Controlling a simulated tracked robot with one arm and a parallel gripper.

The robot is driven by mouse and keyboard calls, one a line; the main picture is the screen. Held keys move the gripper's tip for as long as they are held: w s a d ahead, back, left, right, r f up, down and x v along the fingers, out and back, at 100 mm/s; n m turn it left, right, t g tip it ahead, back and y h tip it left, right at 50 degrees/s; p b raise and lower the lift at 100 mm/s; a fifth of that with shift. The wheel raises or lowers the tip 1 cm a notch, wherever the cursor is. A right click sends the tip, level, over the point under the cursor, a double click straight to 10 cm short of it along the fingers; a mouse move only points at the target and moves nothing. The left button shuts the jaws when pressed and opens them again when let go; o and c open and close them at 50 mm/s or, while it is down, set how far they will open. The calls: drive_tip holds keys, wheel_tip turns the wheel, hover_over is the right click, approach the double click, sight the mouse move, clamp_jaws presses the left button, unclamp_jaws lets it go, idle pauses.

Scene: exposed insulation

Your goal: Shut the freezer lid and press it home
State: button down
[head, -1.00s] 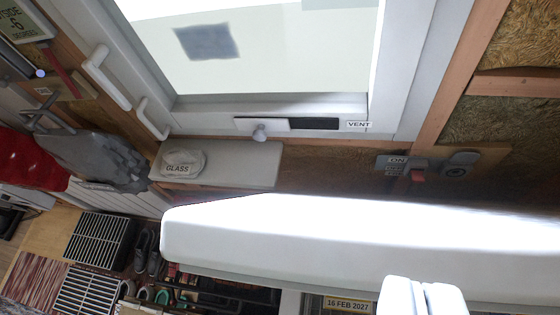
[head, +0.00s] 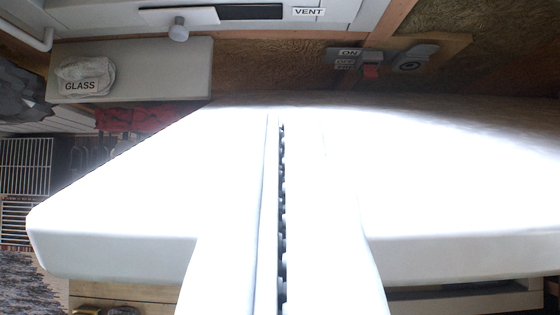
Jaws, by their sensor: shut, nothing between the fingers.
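The freezer lid (head: 120,215) is a broad white slab across the middle of the head view, its top washed out by glare. Its front edge faces me, with its left corner in full view. A dark strip shows below this edge at the lower right, above a pale rim (head: 470,297); I cannot tell how far the lid is raised. My gripper (head: 279,120) is shut and empty, its two white fingers side by side with a thin toothed seam. The fingers reach over the lid and hide its middle. Glare hides whether they touch it.
Behind the lid are a pale ledge with a bag marked GLASS (head: 85,78), a vent slider (head: 250,12) with a knob, and a switch (head: 370,70) with a red part. Exposed insulation backs the right side. Wire racks (head: 25,165) stand at the left.

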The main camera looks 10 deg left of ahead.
drive_tip(key=x, duration=0.3)
drive_tip(key=shift+s+f, duration=0.2)
drive_tip(key=shift+s, duration=0.05)
drive_tip(key=shift+s+d+f+b, duration=0.2)
drive_tip(key=shift+s+f+b, duration=0.15)
drive_tip(key=shift+s+b, duration=0.3)
drive_tip(key=shift+s+r, duration=0.1)
drive_tip(key=shift+s+d+f, duration=0.1)
drive_tip(key=shift+s+f, duration=0.25)
drive_tip(key=shift+s, duration=0.35)
